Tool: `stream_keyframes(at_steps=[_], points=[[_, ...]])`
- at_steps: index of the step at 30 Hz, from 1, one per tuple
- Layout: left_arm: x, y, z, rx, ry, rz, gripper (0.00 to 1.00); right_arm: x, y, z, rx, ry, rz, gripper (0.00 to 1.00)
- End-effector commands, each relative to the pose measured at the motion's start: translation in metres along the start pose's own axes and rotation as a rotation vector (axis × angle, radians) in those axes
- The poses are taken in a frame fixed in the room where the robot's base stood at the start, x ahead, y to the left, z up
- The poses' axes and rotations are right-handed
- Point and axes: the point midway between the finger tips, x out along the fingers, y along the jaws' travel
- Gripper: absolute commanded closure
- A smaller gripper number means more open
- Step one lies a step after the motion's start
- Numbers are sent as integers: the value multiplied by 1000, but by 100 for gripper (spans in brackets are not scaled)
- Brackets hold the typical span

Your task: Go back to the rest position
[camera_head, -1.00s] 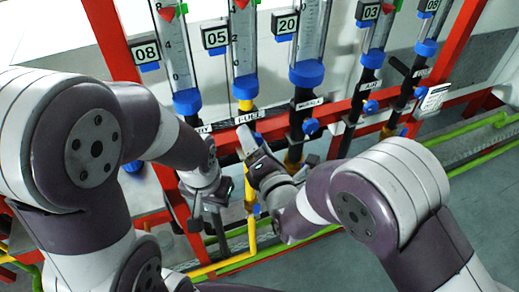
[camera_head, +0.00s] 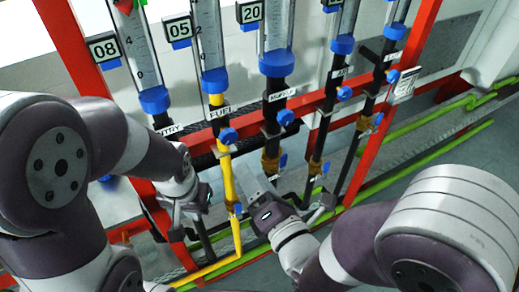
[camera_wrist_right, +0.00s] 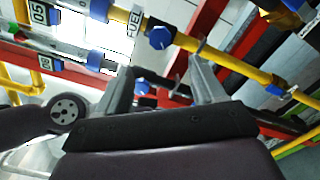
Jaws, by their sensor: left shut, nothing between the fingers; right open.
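My left gripper (camera_head: 183,212) is shut and empty, in front of the red frame's lower left part. My right gripper (camera_head: 262,192) is open, to the right of the yellow fuel pipe (camera_head: 227,180) in the head view, with nothing seen between its fingers. In the right wrist view its two spread fingers (camera_wrist_right: 165,82) point toward the pipes. The fuel pipe (camera_wrist_right: 218,58) with a blue knob (camera_wrist_right: 160,38) shows beyond the fingertips. Whether any fingertip touches a pipe cannot be told.
A red frame (camera_head: 67,45) carries several gauge tubes with blue collars and valves. Blue knobs (camera_head: 286,117) stick out toward me. Green pipes (camera_head: 440,155) run low at the right. Grey floor (camera_head: 480,155) lies clear at the right.

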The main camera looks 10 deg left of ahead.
Motion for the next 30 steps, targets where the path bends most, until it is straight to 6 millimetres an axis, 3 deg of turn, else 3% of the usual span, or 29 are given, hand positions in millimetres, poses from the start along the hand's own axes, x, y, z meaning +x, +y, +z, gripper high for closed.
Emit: stream_keyframes(at_steps=[5,8,11,12,15,17,18,22,24,27,30], points=[[0,0,0,0,0,0,100,0,0,0,5,0,0,31],[0,0,0,0,0,0,100,0,-7,-5,127,23,-35,31],[0,0,0,0,0,0,100,-9,-42,-37,470,134,-255,31],[0,0,0,0,0,0,100,-16,-56,-53,656,169,-394,31],[0,0,0,0,0,0,100,-42,-95,-64,1134,52,-826,31],[0,0,0,0,0,0,100,-63,-118,-52,1392,-168,-1075,31],[0,0,0,0,0,0,100,-79,-130,-38,1541,-362,-1213,31],[0,0,0,0,0,0,100,-132,-153,26,1856,-1052,-1433,31],[0,0,0,0,0,0,100,-143,-161,56,1918,-1219,-1417,31],[0,0,0,0,0,0,100,-145,-171,87,1999,-1326,-1326,31],[0,0,0,0,0,0,100,-151,-178,97,2030,-1385,-1301,31]])
